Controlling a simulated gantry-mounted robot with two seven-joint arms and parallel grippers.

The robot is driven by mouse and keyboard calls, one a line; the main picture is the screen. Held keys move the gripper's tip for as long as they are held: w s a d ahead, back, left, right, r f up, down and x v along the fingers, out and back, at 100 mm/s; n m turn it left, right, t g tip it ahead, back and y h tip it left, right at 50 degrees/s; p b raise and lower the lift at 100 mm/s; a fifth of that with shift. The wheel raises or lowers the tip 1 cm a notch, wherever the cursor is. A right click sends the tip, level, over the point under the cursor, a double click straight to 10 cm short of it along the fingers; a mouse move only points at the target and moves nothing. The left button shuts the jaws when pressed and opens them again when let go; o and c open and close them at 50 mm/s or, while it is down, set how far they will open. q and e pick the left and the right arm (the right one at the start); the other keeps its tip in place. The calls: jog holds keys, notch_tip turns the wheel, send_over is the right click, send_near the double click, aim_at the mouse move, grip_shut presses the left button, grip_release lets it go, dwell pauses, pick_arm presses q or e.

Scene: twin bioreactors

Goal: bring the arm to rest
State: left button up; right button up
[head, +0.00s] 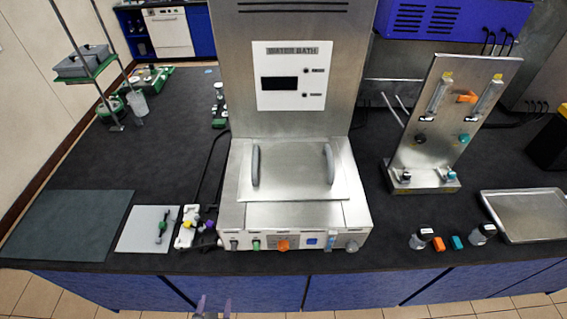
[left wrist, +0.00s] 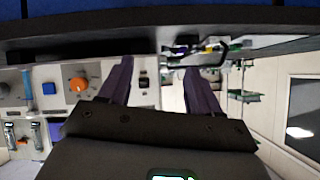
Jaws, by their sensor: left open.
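My left gripper (head: 214,306) shows at the bottom edge of the head view, in front of the bench and below its front edge. Only its purple fingertips are in that view. In the left wrist view, its two purple fingers (left wrist: 158,72) stand apart with nothing between them. My right gripper is in neither view.
The water bath (head: 290,215) stands mid-bench, its control panel also in the left wrist view (left wrist: 85,90). A dark mat (head: 70,225) and white board (head: 147,229) lie left. A metal flow panel (head: 440,130), two bottles (head: 421,238) and a tray (head: 530,213) are right.

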pick_arm(q)
jog(key=s+a+r+g+h+p, duration=0.1)
jog(key=s+a+r+g+p, duration=0.15)
jog(key=s+r+g, duration=0.7)
notch_tip(320, 180, up, 15)
jog(key=s+t+p, duration=0.1)
jog(key=p, duration=1.4)
jog(key=shift+s+a+t, duration=0.25)
jog(key=shift+t, duration=0.1)
